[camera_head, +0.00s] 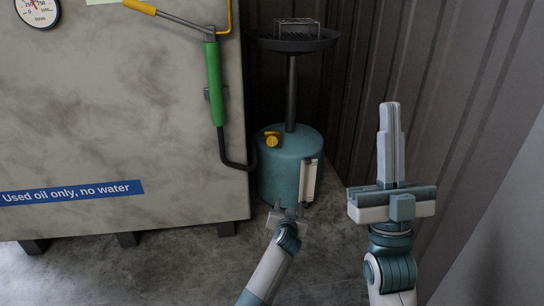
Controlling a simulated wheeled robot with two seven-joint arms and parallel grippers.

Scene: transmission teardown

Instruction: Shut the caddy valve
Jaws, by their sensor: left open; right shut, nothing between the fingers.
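The caddy (282,178) is a teal drum on the floor, with a dark post (291,95) rising to a wide black pan (292,40). Its valve looks to be the small yellow knob (271,139) on the drum's upper left; its setting is too small to tell. My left gripper (289,210) is open at the drum's lower front, below the valve and under a pale upright strip (309,181). I cannot tell whether it touches the drum. My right gripper (390,130) is shut and empty, pointing up, to the right of the caddy.
A large grey tank (120,120) with a blue label (72,193) stands close on the left. A corrugated wall (430,60) is behind. Bare floor (160,272) lies in front.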

